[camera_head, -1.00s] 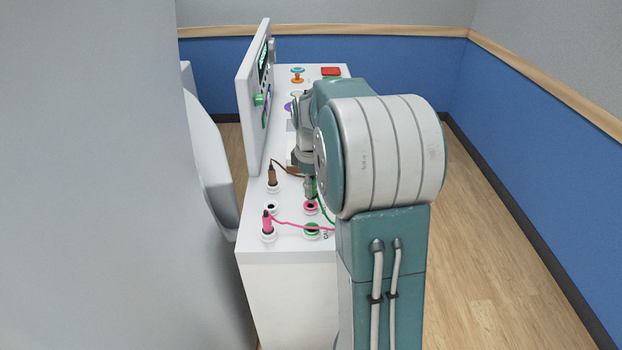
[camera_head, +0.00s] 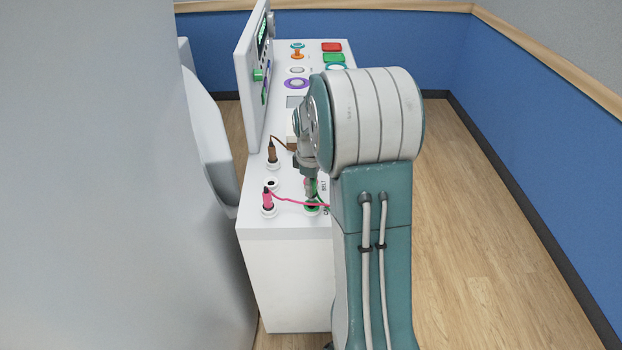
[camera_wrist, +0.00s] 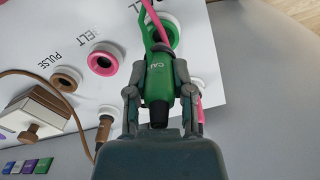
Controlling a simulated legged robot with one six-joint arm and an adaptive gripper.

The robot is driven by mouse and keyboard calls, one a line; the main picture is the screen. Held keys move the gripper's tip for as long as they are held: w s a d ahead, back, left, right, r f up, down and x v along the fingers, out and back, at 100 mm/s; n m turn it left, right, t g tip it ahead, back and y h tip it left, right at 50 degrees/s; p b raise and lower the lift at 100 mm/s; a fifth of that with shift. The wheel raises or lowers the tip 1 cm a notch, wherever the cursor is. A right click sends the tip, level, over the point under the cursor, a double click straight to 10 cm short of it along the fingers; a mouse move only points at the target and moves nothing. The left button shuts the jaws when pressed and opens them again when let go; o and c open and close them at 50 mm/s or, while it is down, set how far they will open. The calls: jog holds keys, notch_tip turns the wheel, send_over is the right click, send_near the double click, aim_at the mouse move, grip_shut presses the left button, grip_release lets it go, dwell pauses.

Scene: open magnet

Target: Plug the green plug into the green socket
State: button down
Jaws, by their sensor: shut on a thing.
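My gripper (camera_wrist: 158,72) is shut on the green plug (camera_wrist: 158,84), one finger on each side of its body. The green socket (camera_wrist: 174,36), a white-rimmed ring, lies just beyond the plug's far end in the wrist view, partly covered by the green and pink cables. In the head view my gripper (camera_head: 310,190) is right above the green socket (camera_head: 313,210) near the panel's front edge. The plug is mostly hidden there. I cannot tell whether its tip touches the socket.
A pink socket (camera_wrist: 103,60) and a brown socket (camera_wrist: 65,79) are beside it. A pink plug (camera_head: 267,200) with a pink cable (camera_wrist: 153,18) and a brown plug (camera_head: 272,155) stand on the panel. A screen (camera_head: 252,85) rises along the left.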

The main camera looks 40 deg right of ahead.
jog(key=shift+f, duration=0.45)
jog(key=shift+f, duration=1.35)
dwell(0.4)
jog(key=shift+c, duration=2.1)
grip_release()
jog(key=shift+r, duration=0.1)
notch_tip(320, 180, up, 12)
jog(key=shift+f, duration=0.15)
